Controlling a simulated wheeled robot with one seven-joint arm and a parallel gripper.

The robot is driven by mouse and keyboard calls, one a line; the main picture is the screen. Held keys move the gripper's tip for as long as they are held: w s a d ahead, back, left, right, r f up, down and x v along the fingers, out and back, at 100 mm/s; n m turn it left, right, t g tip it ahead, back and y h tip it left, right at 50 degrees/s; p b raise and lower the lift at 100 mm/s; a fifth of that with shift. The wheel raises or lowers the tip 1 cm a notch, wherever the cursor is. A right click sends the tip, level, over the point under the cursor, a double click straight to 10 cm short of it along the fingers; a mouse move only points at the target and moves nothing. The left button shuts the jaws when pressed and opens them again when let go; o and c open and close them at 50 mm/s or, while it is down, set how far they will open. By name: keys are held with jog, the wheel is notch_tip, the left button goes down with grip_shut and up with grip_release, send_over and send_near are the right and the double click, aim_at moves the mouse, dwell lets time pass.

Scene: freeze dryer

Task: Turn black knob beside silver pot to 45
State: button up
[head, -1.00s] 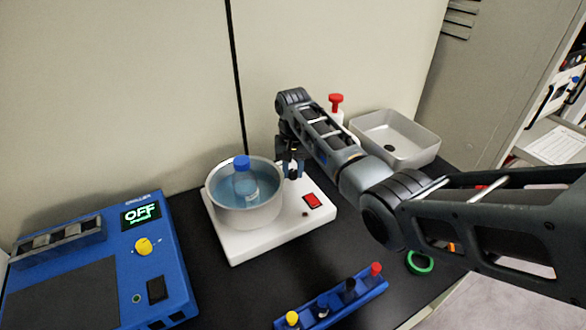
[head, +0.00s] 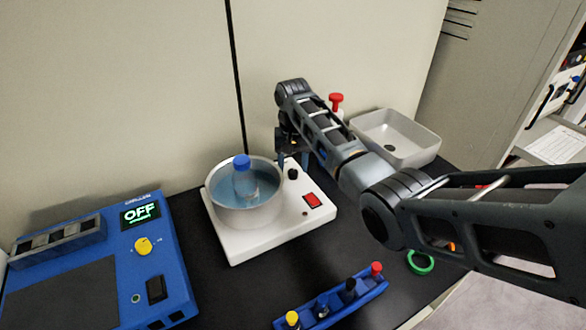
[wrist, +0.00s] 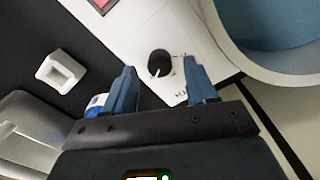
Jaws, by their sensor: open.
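The black knob (head: 292,174) stands on the white hot plate base (head: 237,247), to the right of the silver pot (head: 247,217). In the wrist view the knob (wrist: 159,62) shows a white line pointing toward the gripper side, slightly left; dial marks are too small to read. My gripper (head: 293,152) is open and empty, above and behind the knob in the head view. In the wrist view its blue fingers (wrist: 160,72) are wide apart, with the knob seen between them. The pot (wrist: 235,60) is at the upper right there.
A blue-capped bottle (head: 243,180) sits in the pot's water. A red switch (head: 313,200) is on the base. A blue chiller (head: 165,262) reading OFF stands left, a blue rack (head: 335,303) in front, and a grey basin (head: 400,138) and red-topped bottle (head: 336,103) behind right.

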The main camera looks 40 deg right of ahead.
aim_at(293, 170)
notch_tip(293, 170, up, 6)
jog(key=shift+f+b, duration=0.1)
jog(key=shift+b, duration=0.2)
dwell(0.5)
